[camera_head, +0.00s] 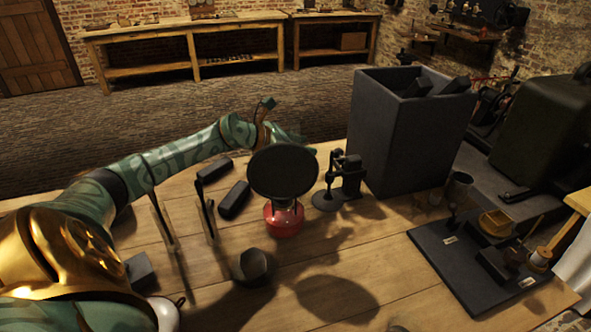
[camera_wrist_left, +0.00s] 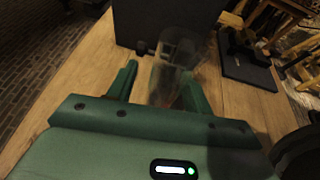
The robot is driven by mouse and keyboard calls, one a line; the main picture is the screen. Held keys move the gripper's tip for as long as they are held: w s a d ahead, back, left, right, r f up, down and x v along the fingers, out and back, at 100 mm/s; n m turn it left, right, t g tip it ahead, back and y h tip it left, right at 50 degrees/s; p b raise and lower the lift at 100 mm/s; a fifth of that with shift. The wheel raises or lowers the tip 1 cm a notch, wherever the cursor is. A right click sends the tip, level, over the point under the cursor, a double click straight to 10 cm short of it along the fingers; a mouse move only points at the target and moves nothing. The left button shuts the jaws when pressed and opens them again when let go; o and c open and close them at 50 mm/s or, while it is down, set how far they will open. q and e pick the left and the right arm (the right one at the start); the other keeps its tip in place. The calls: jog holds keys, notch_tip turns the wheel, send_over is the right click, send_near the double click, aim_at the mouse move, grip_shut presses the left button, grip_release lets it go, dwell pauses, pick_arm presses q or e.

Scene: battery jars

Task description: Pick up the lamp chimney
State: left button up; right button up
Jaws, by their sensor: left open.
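The clear glass lamp chimney (camera_wrist_left: 177,62) shows in the left wrist view, between the fingers of my left gripper (camera_wrist_left: 161,72). The jaws are open, with one finger on each side of it; I cannot tell whether either finger touches the glass. Something reddish shows low behind the right finger. In the head view, a red lamp base (camera_head: 284,221) stands on the table below a dark round disc (camera_head: 283,172). The disc hides the chimney and most of my left gripper (camera_head: 292,136), which reaches in behind it. My right gripper is not in view.
A tall dark bin (camera_head: 405,140) stands behind and right of the lamp. A small black stand (camera_head: 340,185) is close to the lamp's right. Dark blocks (camera_head: 234,200) lie at its left. A black board (camera_head: 460,262) with small items lies at right.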

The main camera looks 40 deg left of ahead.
pick_arm(q)
jog(key=c, duration=1.1)
